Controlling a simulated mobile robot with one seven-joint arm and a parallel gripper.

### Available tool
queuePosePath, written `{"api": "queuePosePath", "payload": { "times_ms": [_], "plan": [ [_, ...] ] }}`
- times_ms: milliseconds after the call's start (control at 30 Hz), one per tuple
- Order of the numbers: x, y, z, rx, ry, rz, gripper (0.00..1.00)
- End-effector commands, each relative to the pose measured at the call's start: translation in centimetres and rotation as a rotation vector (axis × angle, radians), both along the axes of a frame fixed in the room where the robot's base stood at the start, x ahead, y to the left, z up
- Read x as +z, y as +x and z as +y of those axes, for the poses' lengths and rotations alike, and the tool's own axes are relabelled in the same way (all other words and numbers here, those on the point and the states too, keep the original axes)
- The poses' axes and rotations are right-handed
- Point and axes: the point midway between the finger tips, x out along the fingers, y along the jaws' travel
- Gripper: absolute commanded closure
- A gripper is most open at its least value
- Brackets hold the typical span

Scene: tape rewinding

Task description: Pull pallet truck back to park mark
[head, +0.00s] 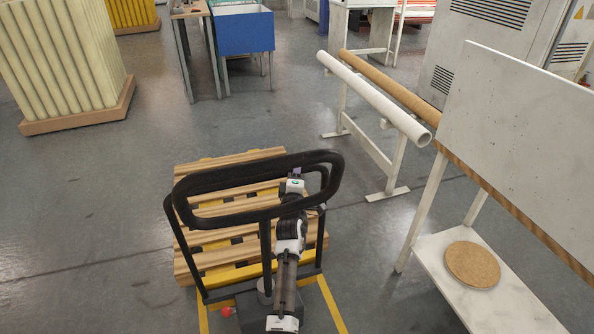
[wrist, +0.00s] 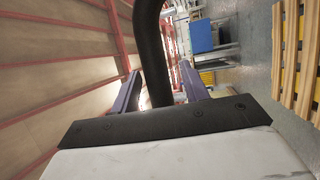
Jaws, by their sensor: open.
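The pallet truck's black loop handle (head: 235,217) stands in front of me in the head view. Below and beyond it a wooden slatted pallet (head: 210,258) sits over yellow forks. My gripper (head: 297,172) is at the right part of the loop. In the wrist view a black handle bar (wrist: 153,50) runs between the spread fingers of my gripper (wrist: 160,85). The fingers are open and not closed on the bar; contact cannot be told. Yellow floor lines (head: 331,305) show on both sides of the truck's near end, probably the park mark.
A white roll (head: 375,97) and a brown roll lie on a white stand at the right. A white bench (head: 455,300) with a round brown disc (head: 472,265) is nearer. A wrapped stack (head: 60,60) stands at upper left. The floor left of the truck is clear.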

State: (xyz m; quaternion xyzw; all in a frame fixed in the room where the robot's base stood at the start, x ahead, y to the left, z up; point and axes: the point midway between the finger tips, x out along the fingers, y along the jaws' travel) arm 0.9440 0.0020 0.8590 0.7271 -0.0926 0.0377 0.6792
Motion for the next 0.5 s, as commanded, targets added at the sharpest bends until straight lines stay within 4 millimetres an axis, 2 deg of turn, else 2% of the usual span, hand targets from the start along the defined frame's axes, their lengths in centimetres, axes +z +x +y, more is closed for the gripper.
{"api": "queuePosePath", "payload": {
  "times_ms": [67, 400, 500],
  "plan": [
    [0.00, -0.02, 0.00, 0.000, 0.000, 0.000, 0.55],
    [-0.02, -0.04, -0.01, 0.000, 0.000, 0.000, 0.98],
    [-0.02, -0.04, -0.01, 0.000, 0.000, 0.000, 1.00]
  ]
}}
